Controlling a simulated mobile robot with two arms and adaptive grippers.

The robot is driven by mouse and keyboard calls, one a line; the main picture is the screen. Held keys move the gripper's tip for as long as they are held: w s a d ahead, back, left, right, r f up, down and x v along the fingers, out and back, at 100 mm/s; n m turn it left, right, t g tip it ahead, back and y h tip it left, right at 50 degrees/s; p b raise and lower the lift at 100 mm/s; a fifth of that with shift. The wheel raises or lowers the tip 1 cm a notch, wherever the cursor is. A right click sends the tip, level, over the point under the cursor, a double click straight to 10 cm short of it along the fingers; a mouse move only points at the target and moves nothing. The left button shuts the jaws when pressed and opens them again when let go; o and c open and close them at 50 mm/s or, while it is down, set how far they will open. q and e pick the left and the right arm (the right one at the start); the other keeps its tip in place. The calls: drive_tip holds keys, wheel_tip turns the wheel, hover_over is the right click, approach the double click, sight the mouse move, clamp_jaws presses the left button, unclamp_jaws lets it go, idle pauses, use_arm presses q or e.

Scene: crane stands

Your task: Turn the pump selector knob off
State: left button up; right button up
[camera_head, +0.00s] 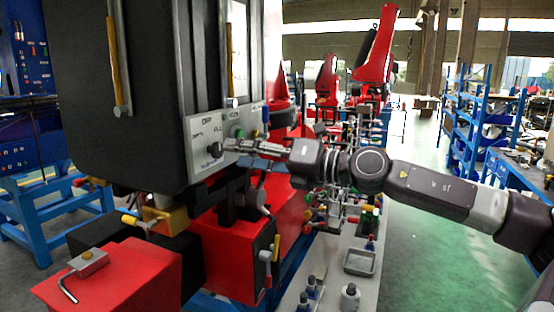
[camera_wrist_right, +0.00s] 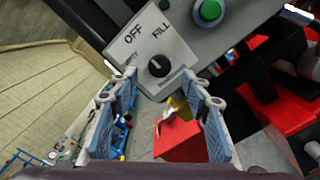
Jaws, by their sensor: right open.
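The pump selector knob (camera_head: 215,150) is a small black knob on a light grey panel (camera_head: 203,168) fixed to a big dark box. In the right wrist view the knob (camera_wrist_right: 159,67) shows with the labels OFF and FILL beside it and partly readable labels lower down. I cannot tell which label it points at. My right gripper (camera_head: 237,147) comes in from the right, close in front of the panel near the knob. In the wrist view its two blue-padded fingers (camera_wrist_right: 163,100) are spread, with the knob just beyond their tips and nothing between the pads. My left gripper is not in view.
A green button (camera_wrist_right: 210,10) sits on the same panel beside the knob. A red block (camera_head: 112,277) with a bent key on it stands at the lower left. A grey bench (camera_head: 325,272) with bottles and a tray lies below my right arm. Green floor on the right is clear.

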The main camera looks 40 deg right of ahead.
drive_tip(key=v, duration=0.7)
drive_tip(key=shift+s+d, duration=0.15)
drive_tip(key=shift+s, duration=0.2)
